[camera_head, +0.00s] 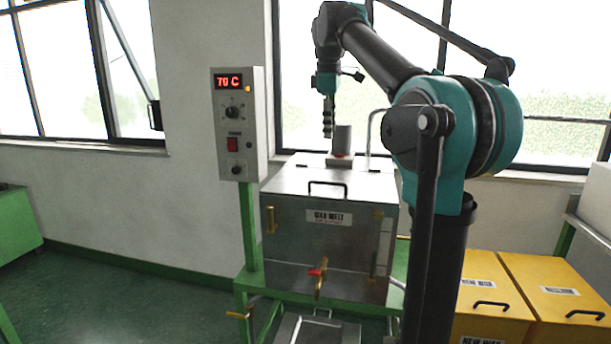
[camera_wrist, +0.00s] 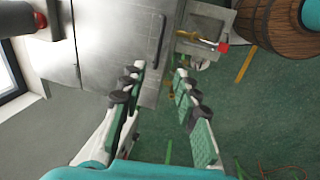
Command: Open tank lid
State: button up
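The steel wax melt tank (camera_head: 340,240) stands on a green frame, and its flat lid (camera_head: 290,180) is down on top. A dark bar handle (camera_head: 327,184) is at the lid's front edge. My gripper (camera_head: 328,132) points down above the lid, behind the handle in the picture and in front of a grey cylinder. In the wrist view my gripper (camera_wrist: 159,72) has two fingers spread apart with nothing between them. The handle (camera_wrist: 160,42) shows just beyond the fingertips, apart from them, and the lid (camera_wrist: 110,35) lies to its left.
A control box (camera_head: 238,125) reading 70 C stands on a post left of the tank. A grey cylinder (camera_head: 343,139) rises from the lid's back. A red-handled valve (camera_head: 318,272) juts from the tank front. Yellow bins (camera_head: 545,270) stand at right. A wooden barrel (camera_wrist: 275,22) shows in the wrist view.

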send_near(327, 183)
jog(key=shift+n, duration=0.3)
jog(key=f, duration=0.2)
jog(key=w+f, duration=0.1)
jog(key=f, duration=0.4)
jog(key=shift+w+d+f, duration=0.15)
jog(key=shift+w+d, duration=0.05)
jog(key=shift+w, duration=0.15)
grip_shut()
